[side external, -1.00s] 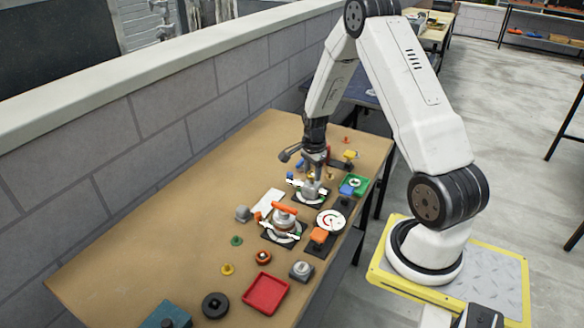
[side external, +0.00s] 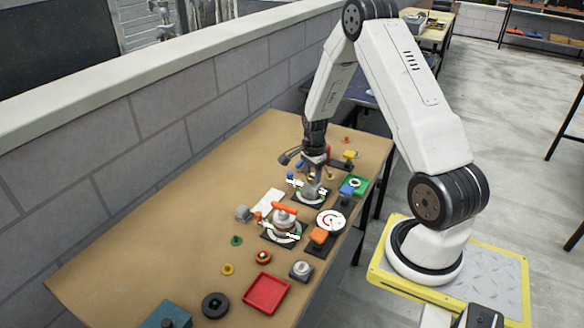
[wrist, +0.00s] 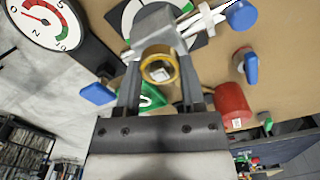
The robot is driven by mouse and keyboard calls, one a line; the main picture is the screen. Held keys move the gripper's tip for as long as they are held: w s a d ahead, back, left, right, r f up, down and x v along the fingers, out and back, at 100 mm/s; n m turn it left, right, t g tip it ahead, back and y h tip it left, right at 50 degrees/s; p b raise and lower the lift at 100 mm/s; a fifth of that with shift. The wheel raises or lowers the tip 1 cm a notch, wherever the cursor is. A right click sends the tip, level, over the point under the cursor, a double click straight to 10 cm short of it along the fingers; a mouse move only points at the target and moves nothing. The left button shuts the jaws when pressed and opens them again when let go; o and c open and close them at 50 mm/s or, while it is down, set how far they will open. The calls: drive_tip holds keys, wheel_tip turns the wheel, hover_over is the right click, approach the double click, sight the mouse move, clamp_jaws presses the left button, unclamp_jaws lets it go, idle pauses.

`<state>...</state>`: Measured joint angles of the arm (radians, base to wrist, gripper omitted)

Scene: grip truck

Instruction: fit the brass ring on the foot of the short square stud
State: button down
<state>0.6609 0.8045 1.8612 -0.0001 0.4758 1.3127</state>
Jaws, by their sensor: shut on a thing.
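In the wrist view my gripper (wrist: 158,60) has its two fingers on either side of the brass ring (wrist: 175,68). The jaws are shut on the ring. A small pale square face with a dark mark shows inside the ring. A grey metal block (wrist: 158,27), possibly the square stud, stands just beyond the ring, above the dial plate; I cannot tell whether the ring is around its foot. In the side view my gripper (side external: 313,178) points down low over the dark dial plate (side external: 310,199), and the ring is too small to make out.
A white crossbar with blue knobs (wrist: 242,16) lies close to the fingers. A red cup (wrist: 232,104), a green tray (wrist: 152,97) and a round gauge (wrist: 42,20) are near. A second dial unit with an orange handle (side external: 284,208) stands in front. The table's left side is clear.

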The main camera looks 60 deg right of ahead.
drive_tip(key=shift+f, duration=0.65)
idle(0.9)
unclamp_jaws()
idle(0.4)
drive_tip(key=shift+r, duration=3.75)
drive_tip(key=shift+a, duration=0.1)
